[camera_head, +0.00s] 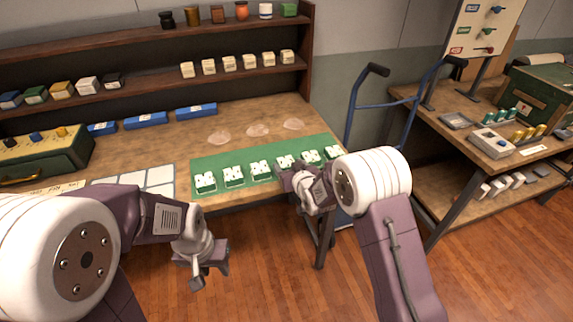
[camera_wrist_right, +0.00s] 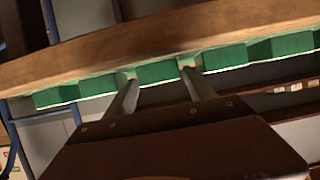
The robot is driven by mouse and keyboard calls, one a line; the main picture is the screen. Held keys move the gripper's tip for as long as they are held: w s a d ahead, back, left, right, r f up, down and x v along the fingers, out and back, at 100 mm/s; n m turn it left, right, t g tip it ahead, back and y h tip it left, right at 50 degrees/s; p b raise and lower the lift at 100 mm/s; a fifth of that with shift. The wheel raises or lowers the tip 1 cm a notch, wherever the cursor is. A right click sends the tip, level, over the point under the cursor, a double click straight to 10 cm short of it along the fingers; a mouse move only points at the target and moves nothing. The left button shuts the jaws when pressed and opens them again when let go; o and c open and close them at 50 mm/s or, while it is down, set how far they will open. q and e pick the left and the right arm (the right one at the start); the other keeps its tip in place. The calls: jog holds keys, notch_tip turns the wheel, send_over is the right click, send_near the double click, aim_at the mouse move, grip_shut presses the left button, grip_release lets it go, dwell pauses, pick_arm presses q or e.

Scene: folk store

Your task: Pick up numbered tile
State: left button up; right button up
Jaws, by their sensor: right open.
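Several white-faced numbered tiles with green sides, such as the leftmost one (camera_head: 205,180), stand in a row along the front edge of a green mat (camera_head: 215,162) on the wooden table. Their numbers are too small to read. My right gripper (camera_head: 294,168) is at the front of this row, right of the middle. In the right wrist view, its two open fingers reach to either side of one green tile (camera_wrist_right: 160,72); contact cannot be told. My left gripper (camera_head: 208,268) hangs low in front of the table, away from the tiles; its jaw opening is unclear.
Blue trays (camera_head: 146,119) and a green box with knobs (camera_head: 40,150) stand on the table's left. White pads (camera_head: 160,175) lie left of the mat. Shelves (camera_head: 150,92) rise behind. A blue hand truck (camera_head: 352,105) and a second workbench (camera_head: 410,95) are at right.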

jog(key=x, duration=0.2)
jog(key=shift+w+a+f, duration=0.15)
jog(key=shift+w+f, duration=0.05)
jog(key=shift+w, duration=0.05)
jog(key=shift+s+r, duration=0.1)
jog(key=shift+c, duration=1)
jog(key=c, duration=1.1)
